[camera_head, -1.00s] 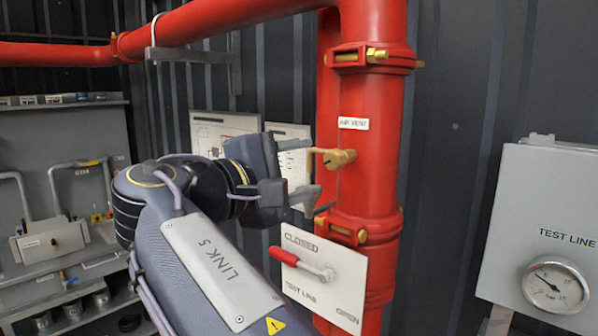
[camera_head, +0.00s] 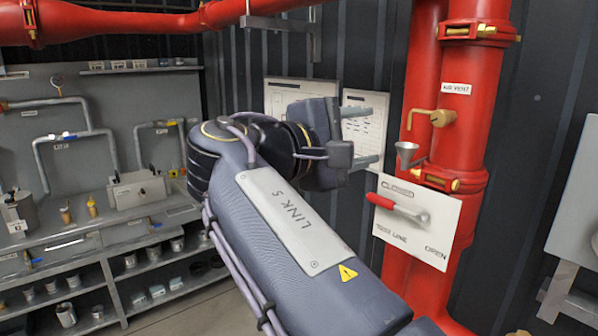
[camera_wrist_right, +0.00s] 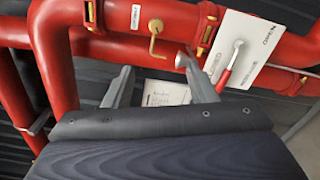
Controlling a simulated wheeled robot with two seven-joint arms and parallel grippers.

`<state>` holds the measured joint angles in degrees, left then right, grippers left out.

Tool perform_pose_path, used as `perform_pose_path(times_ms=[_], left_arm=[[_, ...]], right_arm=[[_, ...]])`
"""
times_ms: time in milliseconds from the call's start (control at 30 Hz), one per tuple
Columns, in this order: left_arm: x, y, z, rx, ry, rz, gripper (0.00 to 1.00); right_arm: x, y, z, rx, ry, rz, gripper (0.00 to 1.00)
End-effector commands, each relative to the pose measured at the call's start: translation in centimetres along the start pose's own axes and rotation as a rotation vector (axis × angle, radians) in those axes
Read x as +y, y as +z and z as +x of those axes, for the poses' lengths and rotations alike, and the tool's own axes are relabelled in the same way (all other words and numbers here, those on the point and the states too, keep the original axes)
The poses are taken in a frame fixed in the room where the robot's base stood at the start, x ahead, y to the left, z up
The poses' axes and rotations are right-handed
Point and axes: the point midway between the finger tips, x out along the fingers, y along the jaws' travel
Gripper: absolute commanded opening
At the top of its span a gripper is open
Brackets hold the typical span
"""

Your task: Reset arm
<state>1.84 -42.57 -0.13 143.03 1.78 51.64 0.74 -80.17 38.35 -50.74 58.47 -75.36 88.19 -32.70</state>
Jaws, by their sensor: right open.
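My right arm comes in from the bottom of the head view, and its gripper (camera_head: 368,138) points right toward the red pipe (camera_head: 458,110). The fingers are apart and empty, a little left of the brass air vent cock (camera_head: 438,117). In the right wrist view the open fingers (camera_wrist_right: 160,88) also have nothing between them, with the brass cock (camera_wrist_right: 155,32) beyond them. The red-handled test line lever (camera_head: 397,207) sits on a white plate, its handle pointing left toward the CLOSED side. My left gripper is out of view.
A small grey funnel (camera_head: 406,152) is on the pipe below the cock. Wall charts (camera_head: 290,97) hang behind the gripper. A grey workbench with shelves (camera_head: 110,262) stands at left, and a grey box (camera_head: 577,190) is at the right edge.

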Motion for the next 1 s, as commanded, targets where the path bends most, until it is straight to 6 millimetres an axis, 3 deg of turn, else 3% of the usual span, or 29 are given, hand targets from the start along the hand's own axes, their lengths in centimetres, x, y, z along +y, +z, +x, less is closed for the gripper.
perform_pose_path(times_ms=[367, 567, 667, 767, 833, 933, 1000], left_arm=[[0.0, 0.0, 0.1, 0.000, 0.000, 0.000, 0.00], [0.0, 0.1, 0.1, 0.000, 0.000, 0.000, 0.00], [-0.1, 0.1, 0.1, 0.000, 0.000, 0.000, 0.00], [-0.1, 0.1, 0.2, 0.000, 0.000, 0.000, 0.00], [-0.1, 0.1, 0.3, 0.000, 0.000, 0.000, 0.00], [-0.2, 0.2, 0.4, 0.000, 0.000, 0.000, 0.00], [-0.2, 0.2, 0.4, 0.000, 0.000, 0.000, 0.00]], right_arm=[[-4.5, -0.5, 5.4, 0.045, -0.161, -0.008, 0.52], [-9.6, -0.4, 9.8, 0.092, -0.332, 0.006, 0.52], [-13.4, 0.1, 12.3, 0.124, -0.456, 0.030, 0.52], [-18.9, 1.2, 14.6, 0.165, -0.636, 0.086, 0.52], [-23.9, 2.8, 15.6, 0.201, -0.807, 0.163, 0.52], [-30.8, 5.7, 14.5, 0.247, -1.068, 0.335, 0.52], [-34.5, 7.8, 12.3, 0.264, -1.227, 0.480, 0.52]])
